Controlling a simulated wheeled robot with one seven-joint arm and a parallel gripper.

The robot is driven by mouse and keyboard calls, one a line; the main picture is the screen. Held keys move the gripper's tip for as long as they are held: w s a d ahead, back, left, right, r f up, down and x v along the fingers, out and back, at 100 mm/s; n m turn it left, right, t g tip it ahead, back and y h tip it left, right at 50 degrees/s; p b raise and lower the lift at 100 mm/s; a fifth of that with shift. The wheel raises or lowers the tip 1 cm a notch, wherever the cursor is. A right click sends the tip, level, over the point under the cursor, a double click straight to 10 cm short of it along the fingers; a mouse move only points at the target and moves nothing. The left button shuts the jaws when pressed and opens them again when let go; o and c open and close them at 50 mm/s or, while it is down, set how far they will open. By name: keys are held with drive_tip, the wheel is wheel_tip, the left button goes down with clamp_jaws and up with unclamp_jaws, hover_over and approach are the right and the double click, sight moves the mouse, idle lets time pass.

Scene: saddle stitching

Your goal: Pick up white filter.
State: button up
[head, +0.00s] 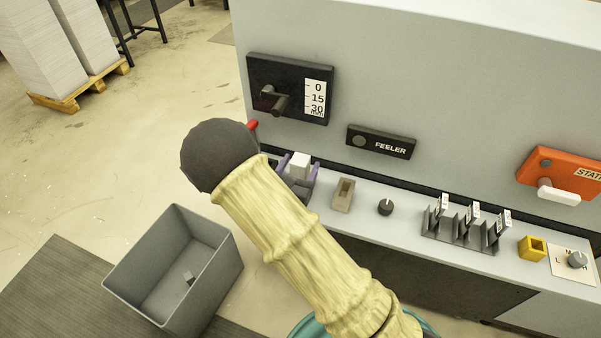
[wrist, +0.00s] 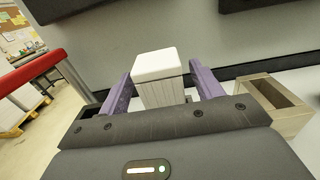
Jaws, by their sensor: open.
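The white filter (head: 300,165) is a small white block near the left end of the machine's ledge. In the wrist view the filter (wrist: 158,78) shows a smooth white cap over a ribbed body. My gripper (head: 298,172) is open, with one purple finger on each side of the filter. In the wrist view the gripper (wrist: 160,88) has a slight gap to the filter on the right; contact on the left is hard to tell. The filter's lower part is hidden behind the gripper body.
A beige open-topped holder (head: 343,195) stands close to the right of my gripper. A black knob (head: 386,207), a grey rack (head: 460,235) and a yellow block (head: 532,248) sit farther right. A red-tipped lever (head: 253,126) is close on the left. A grey bin (head: 215,270) stands on the floor.

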drive_tip(key=shift+d, duration=0.1)
drive_tip(key=shift+w, duration=0.1)
drive_tip(key=c, duration=1.1)
wheel_tip(320, 180, up, 10)
drive_tip(key=shift+r+b, duration=0.1)
drive_tip(key=shift+b, duration=0.25)
